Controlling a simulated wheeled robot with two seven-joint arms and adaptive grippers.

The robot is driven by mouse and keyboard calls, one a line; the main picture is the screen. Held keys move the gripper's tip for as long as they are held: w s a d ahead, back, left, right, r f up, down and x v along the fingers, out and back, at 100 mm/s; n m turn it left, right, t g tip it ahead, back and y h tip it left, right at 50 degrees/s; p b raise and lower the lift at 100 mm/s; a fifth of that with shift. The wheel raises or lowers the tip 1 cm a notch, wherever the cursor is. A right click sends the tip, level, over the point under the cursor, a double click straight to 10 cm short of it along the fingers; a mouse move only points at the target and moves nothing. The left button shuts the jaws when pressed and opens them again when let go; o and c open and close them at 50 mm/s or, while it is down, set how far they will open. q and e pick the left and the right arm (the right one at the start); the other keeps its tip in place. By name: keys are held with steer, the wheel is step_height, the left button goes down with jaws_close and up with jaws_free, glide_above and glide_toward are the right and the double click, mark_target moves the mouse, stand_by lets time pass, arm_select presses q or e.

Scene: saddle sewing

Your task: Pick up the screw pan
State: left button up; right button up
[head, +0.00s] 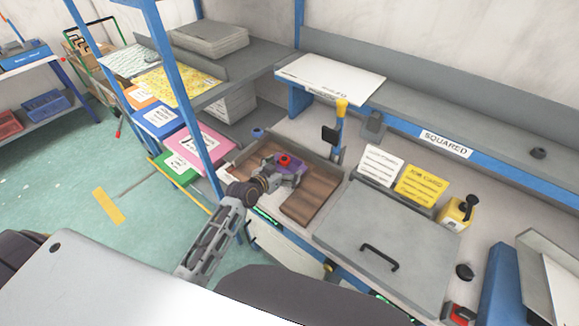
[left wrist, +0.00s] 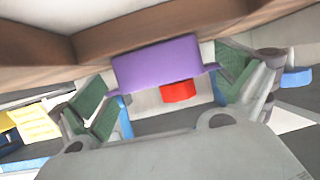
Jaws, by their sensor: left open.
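A small purple piece (head: 291,163), which I take to be the screw pan, sits at the brown tray on the bench. It also shows as a purple block in the left wrist view (left wrist: 157,63). A red part (head: 284,160) is beside or on it; I cannot tell which. My left gripper (head: 287,177) is at the purple piece. In the left wrist view its open fingers (left wrist: 168,90) stand on either side of the purple block, with green-grey pads. Whether they touch it is unclear. My right gripper is not in view.
The brown tray (head: 318,207) has raised walls around the gripper. A grey lid with a black handle (head: 378,257) lies to the right. A blue upright post (head: 189,90) rises left of my arm.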

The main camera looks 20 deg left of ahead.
mark_target(284, 168)
arm_select(q)
steer(key=shift+c, duration=0.4)
steer(key=c, duration=0.9)
steer(key=shift+r, duration=0.15)
steer(key=shift+r+b, duration=0.3)
steer(key=shift+r, duration=4.55)
